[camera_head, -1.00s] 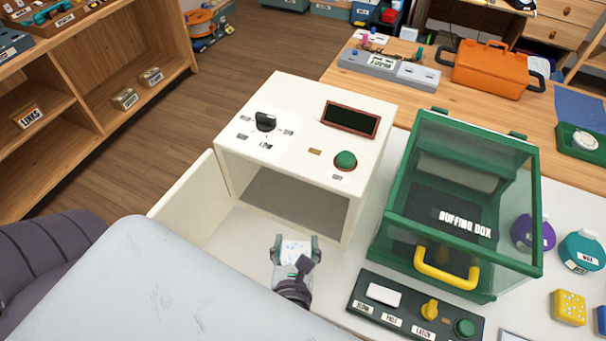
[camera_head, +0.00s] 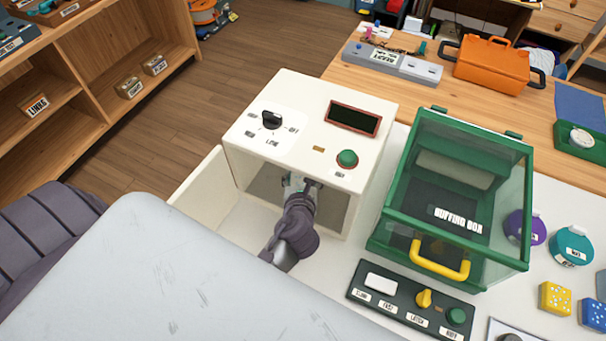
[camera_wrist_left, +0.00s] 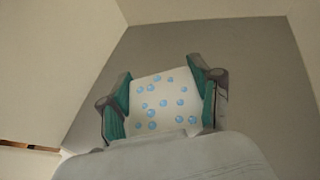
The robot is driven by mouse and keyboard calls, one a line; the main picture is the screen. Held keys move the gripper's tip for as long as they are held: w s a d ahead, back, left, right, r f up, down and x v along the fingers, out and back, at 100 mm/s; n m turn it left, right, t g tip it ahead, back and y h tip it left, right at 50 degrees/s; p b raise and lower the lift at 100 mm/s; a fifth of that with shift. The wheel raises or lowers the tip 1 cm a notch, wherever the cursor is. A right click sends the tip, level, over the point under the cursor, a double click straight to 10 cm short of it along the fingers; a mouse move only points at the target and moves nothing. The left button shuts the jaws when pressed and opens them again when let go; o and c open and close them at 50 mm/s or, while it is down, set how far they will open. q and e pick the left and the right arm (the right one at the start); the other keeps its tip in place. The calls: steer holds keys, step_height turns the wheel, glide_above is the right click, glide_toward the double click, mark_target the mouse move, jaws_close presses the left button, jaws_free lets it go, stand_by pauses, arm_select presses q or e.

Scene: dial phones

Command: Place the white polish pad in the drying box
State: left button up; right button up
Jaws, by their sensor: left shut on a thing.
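The white polish pad with blue dots (camera_wrist_left: 160,100) is clamped between the green-padded fingers of my left gripper (camera_wrist_left: 159,78). In the head view, my left gripper (camera_head: 301,183) is at the open front of the white box (camera_head: 232,157), taken as the drying box, with its tips inside the opening. The pad is mostly hidden there by the gripper and the box top. The left wrist view shows the pad over a grey surface between pale walls; whether it touches the surface cannot be told. My right gripper is not in view.
The white box has a black dial (camera_head: 271,120), a dark display (camera_head: 353,118) and a green button (camera_head: 347,158) on top. A green clear-walled buffing box (camera_head: 398,203) stands to its right. A dark control panel (camera_head: 390,308) lies in front of that.

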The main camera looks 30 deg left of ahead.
arm_select(q)
steer(key=shift+s, duration=0.1)
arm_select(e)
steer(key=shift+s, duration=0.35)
arm_select(q)
steer(key=shift+f, duration=0.1)
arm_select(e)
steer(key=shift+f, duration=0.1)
arm_select(q)
steer(key=o, duration=1)
steer(key=shift+f, duration=0.1)
steer(key=shift+o, duration=0.7)
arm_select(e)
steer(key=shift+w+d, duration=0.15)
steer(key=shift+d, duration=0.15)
